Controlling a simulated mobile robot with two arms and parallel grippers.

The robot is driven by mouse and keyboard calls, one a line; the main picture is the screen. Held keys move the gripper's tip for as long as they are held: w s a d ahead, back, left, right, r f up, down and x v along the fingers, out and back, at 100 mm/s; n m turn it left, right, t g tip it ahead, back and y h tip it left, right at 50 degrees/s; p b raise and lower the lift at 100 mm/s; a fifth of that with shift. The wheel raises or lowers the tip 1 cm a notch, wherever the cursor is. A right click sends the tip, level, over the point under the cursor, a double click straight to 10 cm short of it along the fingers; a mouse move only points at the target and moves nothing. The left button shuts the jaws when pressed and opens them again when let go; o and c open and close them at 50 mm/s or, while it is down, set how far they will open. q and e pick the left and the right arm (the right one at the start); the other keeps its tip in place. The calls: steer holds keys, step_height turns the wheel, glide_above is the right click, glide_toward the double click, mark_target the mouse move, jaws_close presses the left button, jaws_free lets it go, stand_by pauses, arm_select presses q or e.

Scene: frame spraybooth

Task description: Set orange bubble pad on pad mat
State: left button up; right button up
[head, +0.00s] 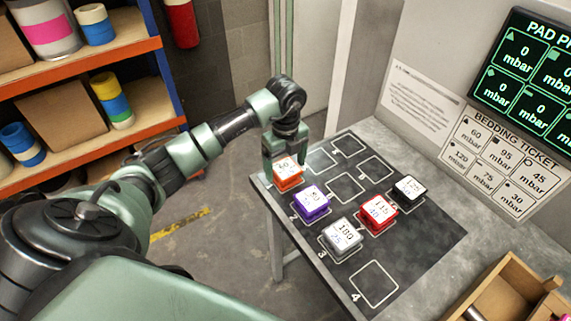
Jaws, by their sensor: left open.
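The orange bubble pad (288,180), with a white numbered label on top, is at the far left corner of the dark pad mat (425,243), which has white outlined squares. My left gripper (286,160) points down at the orange pad, with its open fingers close to it. The near finger is by the pad's left side, and I cannot tell whether the fingers touch it. The pad appears to rest on the mat, but its underside and outline square are hidden. My right gripper is not in view.
A purple pad (311,203), a grey pad (342,236), a red pad (378,214) and a black pad (409,189) sit on the mat. Several outlined squares are empty. A wooden box (510,290) stands at lower right, a pressure screen (530,75) at upper right, shelves (90,60) at left.

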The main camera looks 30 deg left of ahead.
mark_target(286, 167)
arm_select(q)
steer(key=shift+r, duration=0.1)
steer(key=shift+r, duration=0.2)
step_height(286, 167, up, 12)
steer(key=b, duration=0.2)
steer(key=shift+f, duration=0.2)
stand_by(0.4)
